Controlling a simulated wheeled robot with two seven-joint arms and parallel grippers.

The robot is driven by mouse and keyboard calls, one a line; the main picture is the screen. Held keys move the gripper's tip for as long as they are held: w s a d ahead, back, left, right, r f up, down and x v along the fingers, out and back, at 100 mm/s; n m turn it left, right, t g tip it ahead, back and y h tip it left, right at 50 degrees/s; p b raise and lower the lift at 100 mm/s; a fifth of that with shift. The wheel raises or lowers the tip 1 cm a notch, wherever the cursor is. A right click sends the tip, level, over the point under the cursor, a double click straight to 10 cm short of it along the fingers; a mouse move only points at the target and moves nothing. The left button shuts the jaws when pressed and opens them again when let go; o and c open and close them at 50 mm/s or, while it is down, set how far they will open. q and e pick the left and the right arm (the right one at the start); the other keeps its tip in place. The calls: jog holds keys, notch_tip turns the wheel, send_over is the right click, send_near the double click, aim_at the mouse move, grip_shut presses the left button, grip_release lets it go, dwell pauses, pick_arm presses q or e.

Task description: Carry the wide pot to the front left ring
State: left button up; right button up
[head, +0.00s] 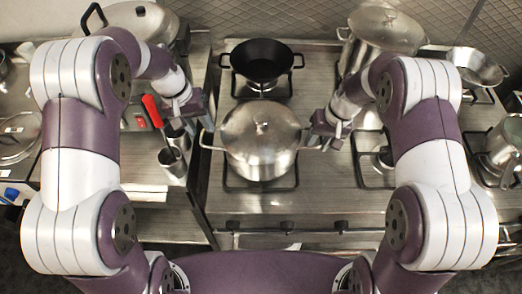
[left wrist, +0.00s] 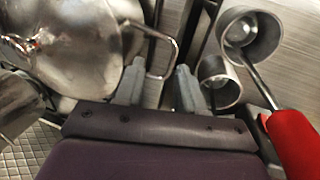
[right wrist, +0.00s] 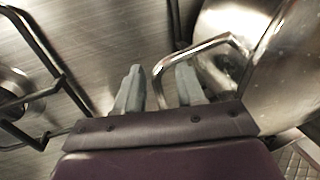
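The wide pot (head: 262,160) is a lidded steel pot with two side handles. In the head view it sits over the front left ring (head: 229,186), whose grate shows around its base; I cannot tell if it touches. My left gripper (head: 203,118) is at its left handle. In the left wrist view my left gripper (left wrist: 160,68) has its fingers apart, with the handle loop (left wrist: 173,48) reaching between them. My right gripper (head: 323,138) is at the right handle. In the right wrist view my right gripper (right wrist: 158,68) is also apart, with the handle (right wrist: 200,47) between its fingers.
A black pan (head: 262,60) stands on the ring behind. A large steel pot (head: 385,30) stands at the back, right of it. The front middle ring (head: 362,160) is empty. Steel cups (head: 173,162), one with a red-handled tool (head: 152,110), stand left of the stove.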

pick_arm(q)
jog(key=shift+d+v, duration=0.15)
jog(key=shift+v, duration=0.45)
jog(key=shift+d+v, duration=0.15)
jog(key=shift+v, duration=0.4)
jog(key=shift+r, duration=0.25)
pick_arm(e)
jog(key=shift+d+r, duration=0.1)
jog(key=shift+r, duration=0.3)
pick_arm(q)
jog(key=shift+s, duration=0.1)
pick_arm(e)
jog(key=v, duration=1.1)
jog(key=shift+s+d+r, duration=0.1)
jog(key=shift+r, duration=0.05)
